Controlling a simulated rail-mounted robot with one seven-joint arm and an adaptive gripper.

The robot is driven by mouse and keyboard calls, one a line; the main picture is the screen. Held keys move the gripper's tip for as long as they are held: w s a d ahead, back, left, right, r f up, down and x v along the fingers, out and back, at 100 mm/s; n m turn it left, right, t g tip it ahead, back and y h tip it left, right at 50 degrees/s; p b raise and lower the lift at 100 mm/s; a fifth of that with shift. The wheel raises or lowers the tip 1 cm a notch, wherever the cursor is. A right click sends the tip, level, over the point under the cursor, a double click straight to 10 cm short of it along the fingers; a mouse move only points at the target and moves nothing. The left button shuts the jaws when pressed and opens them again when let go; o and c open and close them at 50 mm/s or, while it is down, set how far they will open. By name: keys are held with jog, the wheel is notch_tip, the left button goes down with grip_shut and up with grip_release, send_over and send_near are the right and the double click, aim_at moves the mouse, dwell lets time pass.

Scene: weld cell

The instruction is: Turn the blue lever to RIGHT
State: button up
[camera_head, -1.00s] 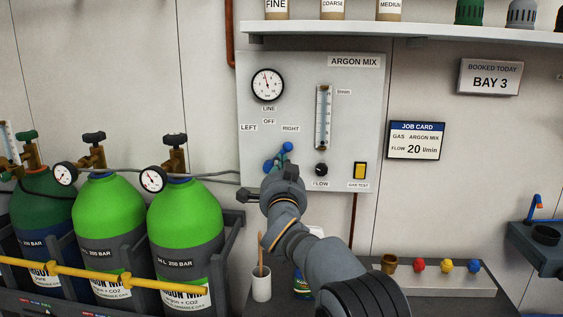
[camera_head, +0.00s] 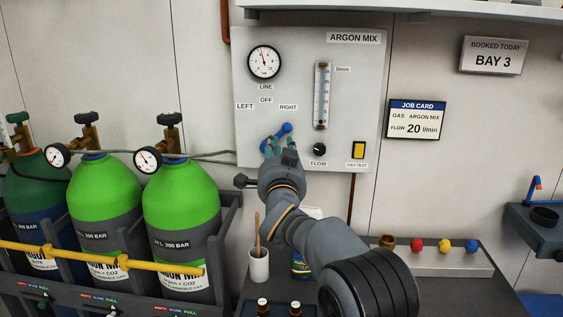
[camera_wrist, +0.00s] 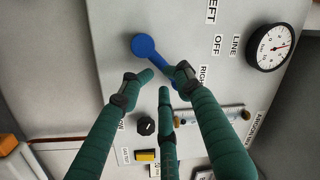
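The blue lever (camera_head: 285,129) is on the grey ARGON MIX panel (camera_head: 345,60), below the LEFT, OFF and RIGHT labels. In the head view it slants up and right, its upper end just below the RIGHT label (camera_head: 288,107). In the wrist view the lever's round blue end (camera_wrist: 144,46) is clear, and its bar runs behind a fingertip. My gripper (camera_head: 270,149) is at the lever's lower left part, which it partly hides. In the wrist view my gripper's green fingers (camera_wrist: 161,76) are apart, with one fingertip overlapping the bar. Whether it touches is unclear.
The FLOW knob (camera_head: 320,149) and yellow gas-test switch (camera_head: 359,149) are right of the lever. A gauge (camera_head: 265,62) is above it. Green gas cylinders (camera_head: 181,205) stand at left. A white cup (camera_head: 259,264) stands on the bench below the panel.

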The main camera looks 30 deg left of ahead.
jog(key=v, duration=1)
jog(key=shift+d+r, duration=0.15)
jog(key=x, duration=1.2)
jog(key=shift+a, duration=0.2)
jog(key=shift+s, duration=0.15)
